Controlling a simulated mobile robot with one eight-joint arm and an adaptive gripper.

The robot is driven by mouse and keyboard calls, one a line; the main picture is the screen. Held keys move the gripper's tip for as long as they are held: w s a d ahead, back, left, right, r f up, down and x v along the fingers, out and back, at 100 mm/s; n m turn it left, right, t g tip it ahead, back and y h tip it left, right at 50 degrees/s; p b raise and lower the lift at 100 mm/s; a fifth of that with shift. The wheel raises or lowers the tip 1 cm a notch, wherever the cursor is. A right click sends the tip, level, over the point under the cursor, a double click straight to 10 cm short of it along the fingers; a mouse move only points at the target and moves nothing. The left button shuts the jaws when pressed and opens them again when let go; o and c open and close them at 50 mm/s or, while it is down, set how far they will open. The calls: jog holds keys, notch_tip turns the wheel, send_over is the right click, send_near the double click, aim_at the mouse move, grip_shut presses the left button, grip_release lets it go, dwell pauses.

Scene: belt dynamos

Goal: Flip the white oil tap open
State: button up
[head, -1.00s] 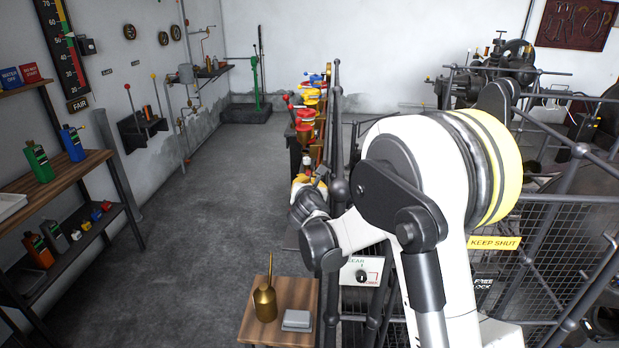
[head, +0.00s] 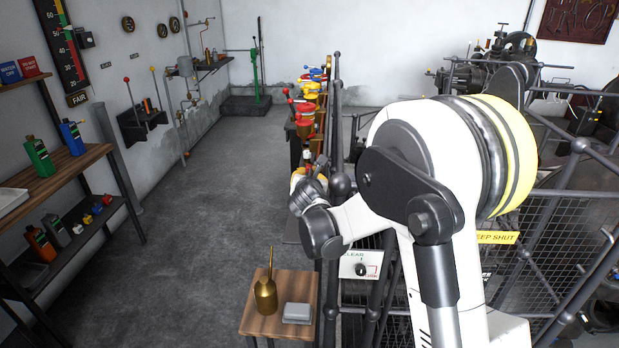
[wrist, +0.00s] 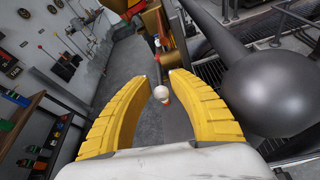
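The white oil tap shows in the wrist view as a small white ball (wrist: 161,92) with a little red just below it. It lies in the gap between the tips of my gripper's two yellow fingers (wrist: 160,78). The fingers are spread, with floor visible between them, and I see no clear contact with the ball. In the head view my gripper (head: 298,180) is at the near end of a row of red, yellow and blue taps (head: 307,112), and my arm partly covers that spot. I cannot make out the white tap surely there.
A dark rail post with a large round ball (wrist: 268,92) stands close right of my gripper. A mesh fence (head: 545,260) lies right. A small wooden table (head: 262,325) with a brass oil can (head: 265,295) stands in front. The floor at left is clear.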

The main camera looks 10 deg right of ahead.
jog(key=v, duration=1.1)
jog(key=shift+s+r, duration=0.1)
jog(key=shift+s, duration=0.15)
jog(key=s+d+r+m+g, duration=0.1)
jog(key=s+d+m+g, duration=0.1)
jog(key=s+m, duration=0.5)
jog(key=s+d+r+m+g, duration=0.1)
jog(key=s+d+m, duration=0.2)
jog(key=s+m, duration=0.35)
jog(key=s+a+f+m+g+y, duration=0.1)
jog(key=s+f+m, duration=0.1)
jog(key=s+m, duration=0.6)
jog(key=s+a+f+m+g+y, duration=0.1)
jog(key=s+m+g+y, duration=0.1)
jog(key=s+m, duration=0.7)
jog(key=shift+s+a+f+g, duration=0.3)
jog(key=shift+s+a+f, duration=0.1)
jog(key=shift+s, duration=0.25)
